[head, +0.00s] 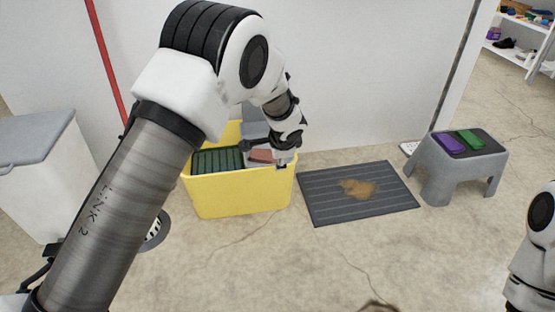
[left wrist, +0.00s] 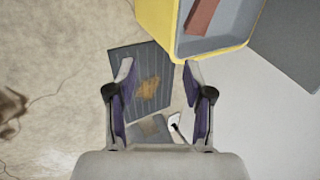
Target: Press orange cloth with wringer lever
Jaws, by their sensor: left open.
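The yellow bucket (head: 240,197) stands on the floor against the wall. A dark slatted wringer part (head: 217,160) is in its left side. The orange-brown cloth (head: 262,156) is in its right side, partly hidden by my arm. The left wrist view shows the cloth (left wrist: 201,15) inside the yellow bucket (left wrist: 155,20). My left gripper (head: 284,164) is at the bucket's right rim. In the wrist view my left gripper (left wrist: 160,72) is open and empty, with the bucket beyond its fingertips. I cannot clearly make out the wringer lever. My right gripper is out of view; part of that arm shows at right.
A dark striped mat (head: 325,205) with a brown stain (head: 358,189) lies right of the bucket. A grey stool (head: 436,180) holds a purple cloth (head: 448,143) and a green cloth (head: 469,140). A white bin (head: 40,190) stands at left. The front floor is mostly clear.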

